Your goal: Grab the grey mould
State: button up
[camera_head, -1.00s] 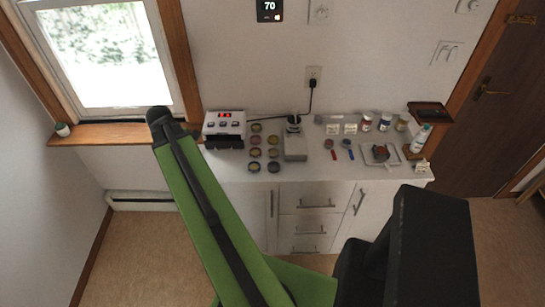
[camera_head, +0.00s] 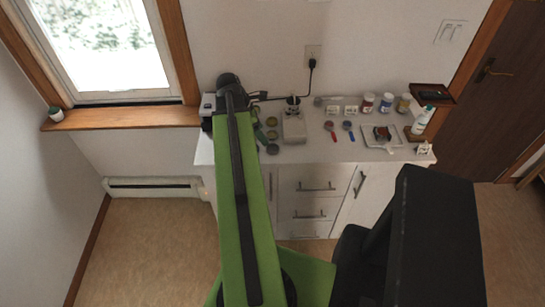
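Several small round dishes stand on the white counter (camera_head: 330,152). Three of them show just right of my green arm: an upper dish (camera_head: 272,121), a middle dish (camera_head: 271,135) and a darker, greyish lower dish (camera_head: 272,149). I cannot tell for sure which one is the grey mould; it may be this lower dish or one hidden behind my arm. My arm rises across the left part of the counter and covers the other dishes. My gripper does not show.
A grey-white device (camera_head: 294,128) stands right of the dishes. Further right are red and blue handled tools (camera_head: 348,127), jars (camera_head: 386,103), a white tray (camera_head: 369,141) and a bottle (camera_head: 423,121). A machine at the left end is mostly hidden by my arm. The floor in front is clear.

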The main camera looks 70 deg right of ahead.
aim_at(272, 149)
jog(key=b+x, duration=0.2)
jog(key=x, duration=0.2)
jog(key=shift+w+a, duration=0.1)
jog(key=shift+w, duration=0.05)
